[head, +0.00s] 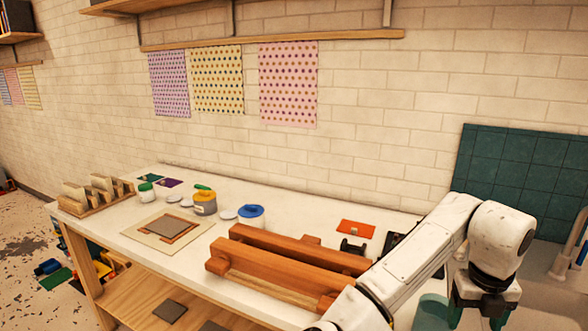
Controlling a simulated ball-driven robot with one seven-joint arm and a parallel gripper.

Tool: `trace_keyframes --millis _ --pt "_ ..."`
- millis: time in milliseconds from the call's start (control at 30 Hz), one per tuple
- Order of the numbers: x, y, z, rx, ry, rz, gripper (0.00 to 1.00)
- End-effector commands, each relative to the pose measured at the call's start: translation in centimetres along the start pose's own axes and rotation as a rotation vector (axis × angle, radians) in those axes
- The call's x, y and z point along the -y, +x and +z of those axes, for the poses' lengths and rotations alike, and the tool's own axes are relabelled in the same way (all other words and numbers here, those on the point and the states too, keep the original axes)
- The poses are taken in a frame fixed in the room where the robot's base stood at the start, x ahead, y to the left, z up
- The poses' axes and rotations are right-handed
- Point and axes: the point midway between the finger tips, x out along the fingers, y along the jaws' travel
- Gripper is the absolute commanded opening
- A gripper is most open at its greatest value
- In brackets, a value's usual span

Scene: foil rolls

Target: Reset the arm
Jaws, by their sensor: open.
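My white arm reaches in from the lower right and bends down at its wrist. My gripper (478,316) points downward at the bottom right edge, to the right of the table, and is open. I see nothing held between its fingers, though their tips are close to the frame's bottom edge. The arm hides the table's right end and part of what lies there.
The white table (262,288) carries a red-brown wooden frame (290,262) close left of my arm. Farther left are paint pots (204,202), a square board (167,229) and a wooden rack (98,195). A dark green panel (520,170) leans on the brick wall behind my arm.

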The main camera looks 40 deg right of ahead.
Motion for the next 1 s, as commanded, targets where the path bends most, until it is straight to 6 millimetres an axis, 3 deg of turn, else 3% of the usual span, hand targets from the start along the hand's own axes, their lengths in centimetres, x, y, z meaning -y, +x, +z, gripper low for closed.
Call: trace_keyframes --millis 367,533,767,867,1000 --pt "1.1 -1.1 3.1 0.164 -0.534 -0.213 0.72" --pt "-0.6 -1.8 5.1 0.241 -1.041 -0.401 0.72" --pt "-7.5 -0.8 5.5 0.281 -1.890 -0.652 0.72" --pt "-11.4 0.8 3.9 0.286 -2.271 -0.734 0.72" --pt "-17.0 4.1 -0.5 0.312 -2.806 -0.811 0.72"
